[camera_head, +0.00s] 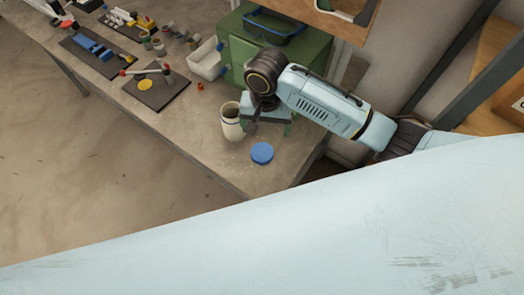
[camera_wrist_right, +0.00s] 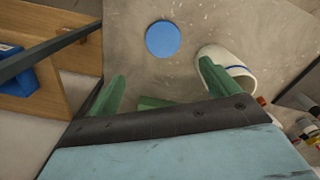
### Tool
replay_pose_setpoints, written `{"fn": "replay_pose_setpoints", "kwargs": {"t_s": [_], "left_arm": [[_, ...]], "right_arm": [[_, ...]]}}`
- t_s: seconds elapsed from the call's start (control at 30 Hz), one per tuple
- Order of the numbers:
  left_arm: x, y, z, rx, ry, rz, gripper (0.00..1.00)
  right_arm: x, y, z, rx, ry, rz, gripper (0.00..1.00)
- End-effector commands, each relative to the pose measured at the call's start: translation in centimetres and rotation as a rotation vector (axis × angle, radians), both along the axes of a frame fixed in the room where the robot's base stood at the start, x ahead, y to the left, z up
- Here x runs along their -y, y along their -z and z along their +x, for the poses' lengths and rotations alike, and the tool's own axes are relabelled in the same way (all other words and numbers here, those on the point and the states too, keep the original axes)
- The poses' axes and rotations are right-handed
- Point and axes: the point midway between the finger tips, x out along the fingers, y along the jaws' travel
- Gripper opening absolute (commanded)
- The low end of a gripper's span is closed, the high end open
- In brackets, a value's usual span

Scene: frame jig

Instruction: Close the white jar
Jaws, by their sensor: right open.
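The white jar (camera_head: 232,128) stands upright on the workbench with a dark open top. It also shows in the wrist view (camera_wrist_right: 238,72), with a blue band and partly behind a green finger. The round blue lid (camera_head: 262,153) lies flat on the bench, in front of and to the right of the jar, apart from it. It shows whole in the wrist view (camera_wrist_right: 163,39). My right gripper (camera_head: 269,127) is open and empty, just right of the jar. In the wrist view its green fingers (camera_wrist_right: 160,85) are spread wide. My left gripper is not in view.
A green cabinet (camera_head: 238,62) stands behind the right arm, with a white bin (camera_head: 206,64) beside it. A dark board (camera_head: 158,92) with a tool and small parts lies to the left. Bare bench surrounds the lid, near the front edge.

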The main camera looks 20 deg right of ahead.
Motion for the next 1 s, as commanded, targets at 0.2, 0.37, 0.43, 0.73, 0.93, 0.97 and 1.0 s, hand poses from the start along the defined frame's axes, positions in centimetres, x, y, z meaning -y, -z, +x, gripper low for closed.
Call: {"fn": "replay_pose_setpoints", "kwargs": {"t_s": [0.2, 0.37, 0.43, 0.73, 0.93, 0.97, 1.0], "left_arm": [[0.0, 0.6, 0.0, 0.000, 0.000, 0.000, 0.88], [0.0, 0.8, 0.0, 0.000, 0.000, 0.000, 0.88], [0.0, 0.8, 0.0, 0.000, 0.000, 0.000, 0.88], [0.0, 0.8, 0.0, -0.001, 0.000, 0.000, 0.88], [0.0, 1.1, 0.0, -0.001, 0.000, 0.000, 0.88], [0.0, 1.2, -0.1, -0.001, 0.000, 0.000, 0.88], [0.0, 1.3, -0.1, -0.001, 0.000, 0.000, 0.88]], "right_arm": [[0.0, 4.5, -0.1, -0.004, 0.000, -0.001, 0.87], [-0.1, 6.1, -0.1, -0.002, 0.000, 0.000, 0.87], [-0.1, 6.3, -0.1, -0.001, -0.001, 0.000, 0.87], [-0.1, 6.4, -0.1, -0.001, -0.001, 0.000, 0.87], [-0.8, 8.9, -0.2, -0.003, -0.001, -0.002, 0.87], [-0.9, 9.4, -0.2, -0.002, -0.001, -0.001, 0.87], [-1.0, 10.0, -0.2, -0.002, 0.000, -0.002, 0.87]]}}
